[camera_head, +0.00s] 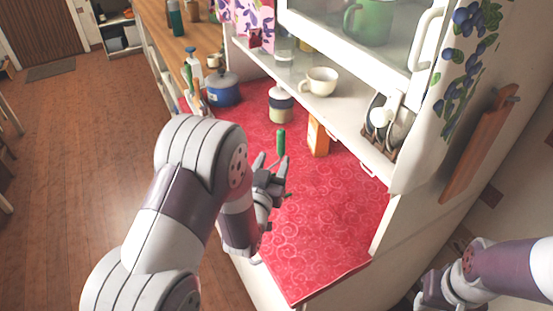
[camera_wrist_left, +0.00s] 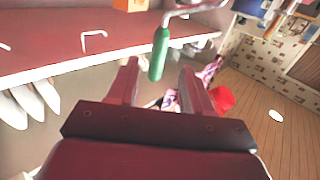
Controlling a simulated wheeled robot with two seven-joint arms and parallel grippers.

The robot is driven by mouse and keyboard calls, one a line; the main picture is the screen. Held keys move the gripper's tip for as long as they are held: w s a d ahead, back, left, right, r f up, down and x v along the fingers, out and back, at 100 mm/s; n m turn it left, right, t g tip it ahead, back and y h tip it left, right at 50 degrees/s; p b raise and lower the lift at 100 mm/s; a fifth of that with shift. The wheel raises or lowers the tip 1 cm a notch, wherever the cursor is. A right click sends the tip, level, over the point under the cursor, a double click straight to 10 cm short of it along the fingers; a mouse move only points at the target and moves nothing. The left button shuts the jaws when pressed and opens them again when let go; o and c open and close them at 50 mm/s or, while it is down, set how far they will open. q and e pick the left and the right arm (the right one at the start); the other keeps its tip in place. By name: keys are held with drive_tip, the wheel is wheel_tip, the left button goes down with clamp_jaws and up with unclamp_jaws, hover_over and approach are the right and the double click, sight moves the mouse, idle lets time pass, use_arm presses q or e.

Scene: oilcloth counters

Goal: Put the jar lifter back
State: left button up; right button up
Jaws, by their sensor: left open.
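The jar lifter's green handle (camera_head: 281,142) shows in the head view over the red counter, just beyond my left gripper (camera_head: 273,172). In the left wrist view the green handle (camera_wrist_left: 158,52) appears ahead of and between the fingertips of my left gripper (camera_wrist_left: 160,78), with a bent metal part at its upper end. The left gripper is open, and I see no grip on the handle. My right gripper (camera_head: 440,290) is at the lower right of the head view, and its fingers do not show clearly.
A red patterned counter (camera_head: 315,235) has free room at its front. An orange box (camera_head: 318,138), a lidded jar (camera_head: 280,104) and a blue pot (camera_head: 223,90) stand farther back. A shelf above holds a white cup (camera_head: 320,81). A cutting board (camera_head: 480,145) hangs on the right.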

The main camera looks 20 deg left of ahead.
sight(280, 148)
use_arm(q)
drive_tip(key=w+p, duration=0.2)
drive_tip(key=w, duration=0.4)
drive_tip(key=shift+w+a+r, duration=0.15)
drive_tip(key=shift+w, duration=0.05)
drive_tip(key=shift+w+f, duration=0.2)
drive_tip(key=shift+w, duration=0.2)
drive_tip(key=shift+s+r, duration=0.1)
drive_tip(key=shift+s, duration=0.05)
drive_tip(key=c, duration=0.9)
clamp_jaws()
